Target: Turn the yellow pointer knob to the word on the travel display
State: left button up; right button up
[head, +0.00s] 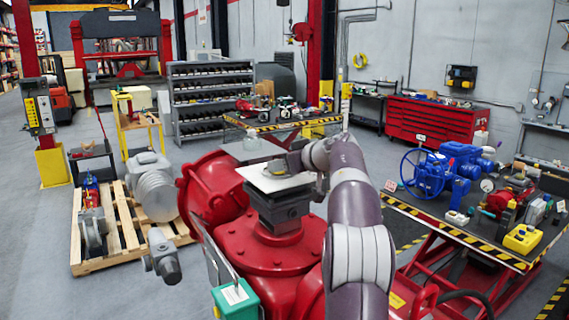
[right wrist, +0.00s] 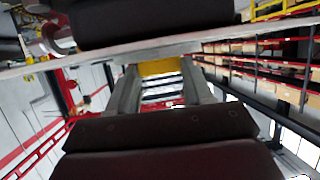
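My right arm reaches up over the red actuator (head: 262,250). Its right gripper (head: 285,168) is over the pale plate (head: 255,183) on top of a dark box (head: 280,210). In the right wrist view, the two grey fingers (right wrist: 162,85) lie on either side of a yellow piece, which looks like the pointer knob (right wrist: 160,67). No gap shows between it and the fingers. It lies against the pale plate (right wrist: 100,59). In the head view the gripper hides the knob. The pointer's direction and a travel display word cannot be read. My left gripper is out of view.
A green box (head: 238,298) with a white label stands in front of the actuator. A striped worktable (head: 500,254) with a blue valve (head: 430,175) is at right. A wooden pallet (head: 122,225) holding grey parts is at left. Open floor lies beyond.

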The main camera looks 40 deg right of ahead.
jog(key=shift+c, duration=0.5)
jog(key=shift+d+n+y, duration=0.2)
jog(key=shift+n+y, duration=0.5)
jog(key=shift+y, duration=0.1)
jog(key=o, duration=0.8)
jog(key=shift+w, duration=0.1)
